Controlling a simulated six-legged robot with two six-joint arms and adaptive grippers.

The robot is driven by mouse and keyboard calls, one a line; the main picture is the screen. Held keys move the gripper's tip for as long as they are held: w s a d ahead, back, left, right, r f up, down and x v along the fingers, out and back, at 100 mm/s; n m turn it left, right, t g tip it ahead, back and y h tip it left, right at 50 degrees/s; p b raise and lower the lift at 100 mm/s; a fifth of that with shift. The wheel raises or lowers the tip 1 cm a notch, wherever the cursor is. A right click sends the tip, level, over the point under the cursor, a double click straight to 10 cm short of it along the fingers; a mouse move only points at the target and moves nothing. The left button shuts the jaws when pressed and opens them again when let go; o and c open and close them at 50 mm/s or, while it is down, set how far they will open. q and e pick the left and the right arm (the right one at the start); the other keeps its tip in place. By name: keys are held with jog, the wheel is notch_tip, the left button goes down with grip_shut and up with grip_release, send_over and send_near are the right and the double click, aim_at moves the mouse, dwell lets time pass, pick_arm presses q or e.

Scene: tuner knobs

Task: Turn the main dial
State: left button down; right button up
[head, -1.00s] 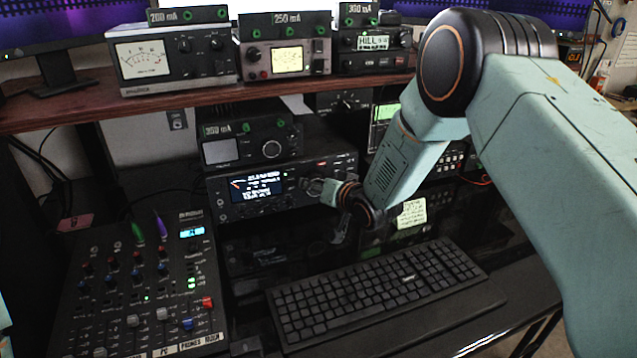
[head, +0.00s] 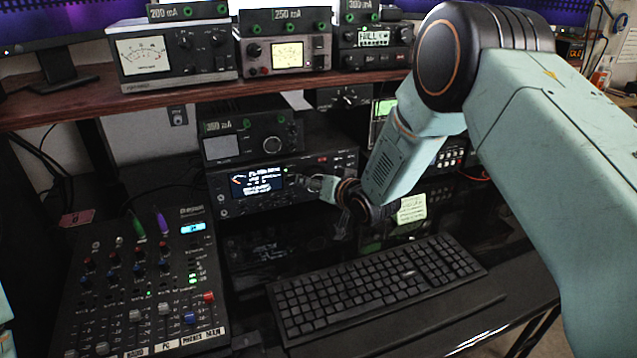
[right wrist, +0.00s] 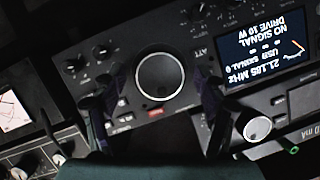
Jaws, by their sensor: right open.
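The radio (head: 225,205) with a lit blue-and-white display (head: 257,181) stands under the wooden shelf. Its main dial, a large round black knob with a pale ring (right wrist: 160,80), shows in the right wrist view, where the radio appears upside down. In the head view my gripper hides the dial. My right gripper (head: 314,187) is in front of the radio's right half. In the right wrist view its dark fingers (right wrist: 160,92) are apart, one on each side of the dial. I cannot tell whether they touch it. My left gripper is out of view.
A small tuner (head: 250,138) sits on top of the radio. A black keyboard (head: 375,290) lies in front, and a mixer (head: 140,280) with knobs and faders stands at left. Meters line the wooden shelf (head: 60,110) above. A smaller silver knob (right wrist: 257,128) shows in the wrist view.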

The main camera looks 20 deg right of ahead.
jog(key=v, duration=1.2)
dwell(0.4)
